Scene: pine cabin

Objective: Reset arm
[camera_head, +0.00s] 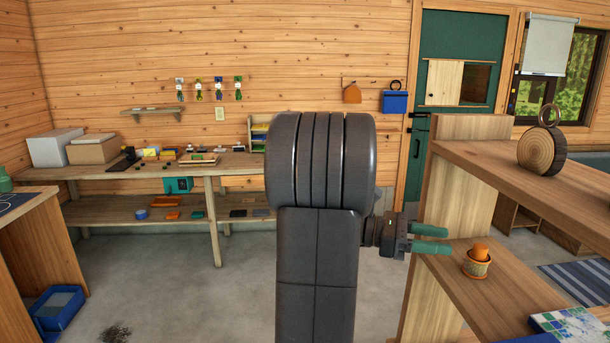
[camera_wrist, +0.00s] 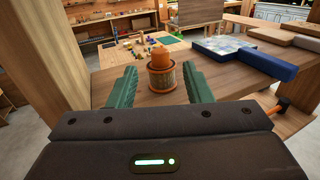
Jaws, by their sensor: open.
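My arm rises in the middle of the head view, and my gripper (camera_head: 430,240) reaches to the right over the lower shelf of a wooden unit. Its two green fingers are apart, with nothing held between them. In the wrist view my gripper (camera_wrist: 161,88) points at a small patterned pot (camera_wrist: 163,82) with an orange top, standing upright on the shelf just beyond the fingertips. The pot also shows in the head view (camera_head: 476,268), to the right of the fingers.
The wooden shelf unit (camera_head: 438,180) stands close on the right, with a round wood-slice object (camera_head: 541,150) on its upper board. A patterned item (camera_head: 570,328) lies lower right. A workbench (camera_head: 230,163) lines the back wall. A blue bin (camera_head: 58,308) sits on the open floor at left.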

